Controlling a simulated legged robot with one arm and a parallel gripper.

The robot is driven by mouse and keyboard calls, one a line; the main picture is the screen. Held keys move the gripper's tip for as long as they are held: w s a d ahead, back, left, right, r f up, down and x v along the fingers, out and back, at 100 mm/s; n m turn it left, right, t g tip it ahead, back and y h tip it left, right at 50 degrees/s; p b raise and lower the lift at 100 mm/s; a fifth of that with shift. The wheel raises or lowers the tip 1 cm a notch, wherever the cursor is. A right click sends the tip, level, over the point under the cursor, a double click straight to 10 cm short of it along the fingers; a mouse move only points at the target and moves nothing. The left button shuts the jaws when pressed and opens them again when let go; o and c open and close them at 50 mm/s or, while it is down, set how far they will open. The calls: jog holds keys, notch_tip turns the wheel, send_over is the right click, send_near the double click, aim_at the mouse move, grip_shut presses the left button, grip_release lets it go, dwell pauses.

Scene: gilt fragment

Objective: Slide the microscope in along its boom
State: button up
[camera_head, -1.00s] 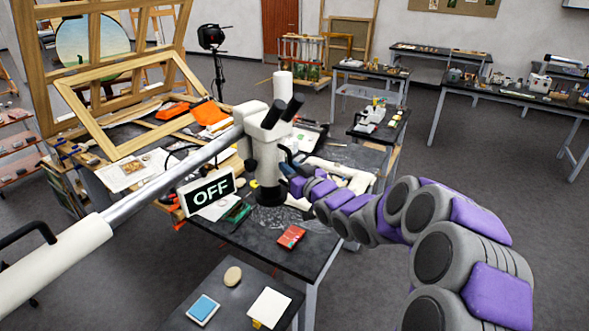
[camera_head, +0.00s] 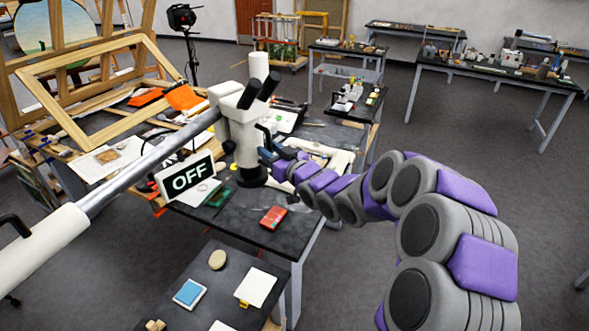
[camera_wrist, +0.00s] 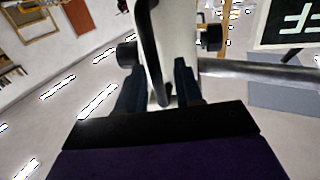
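The white microscope (camera_head: 239,128) with black eyepieces hangs at the end of a silver boom (camera_head: 150,163). The boom runs from a thick white sleeve (camera_head: 45,245) at the lower left. My gripper (camera_head: 266,152) is at the right side of the microscope body. In the wrist view, my gripper's dark fingers (camera_wrist: 160,88) stand apart on both sides of the microscope's black loop handle (camera_wrist: 150,45). A gap shows between the handle and the fingers, so they do not look closed on it. A sign reading OFF (camera_head: 187,177) stands by the boom.
Below the microscope is a cluttered dark table (camera_head: 245,229) with a red box (camera_head: 273,216) and wooden frames (camera_head: 100,85). A smaller table (camera_head: 215,287) in front holds a blue-and-white pad (camera_head: 189,293). Open floor lies to the right.

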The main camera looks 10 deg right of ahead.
jog(key=v, duration=1.5)
jog(key=shift+s, duration=0.3)
jog(key=shift+f, duration=0.1)
jog(key=s+d+f+m+g+h+b, duration=0.2)
jog(key=s+d+f+g+h+b, duration=0.1)
jog(key=s+f+g+h, duration=0.25)
jog(key=s+d+f+m+g+h+b, duration=0.2)
jog(key=s+d+f+g+h+b, duration=0.15)
jog(key=s+f, duration=0.4)
jog(key=s+a+f+g+b, duration=0.1)
jog(key=s+a+g, duration=0.2)
jog(key=s, duration=1)
jog(key=s+a+f+m+g+b, duration=0.1)
jog(key=s+g, duration=0.4)
jog(key=s, duration=0.7)
jog(key=a+f, duration=0.1)
jog(key=a, duration=0.1)
jog(key=shift+s+a+f+m+g+y+b, duration=0.2)
jog(key=shift+s+a+m+g+y+b, duration=0.1)
jog(key=shift+s+a, duration=0.1)
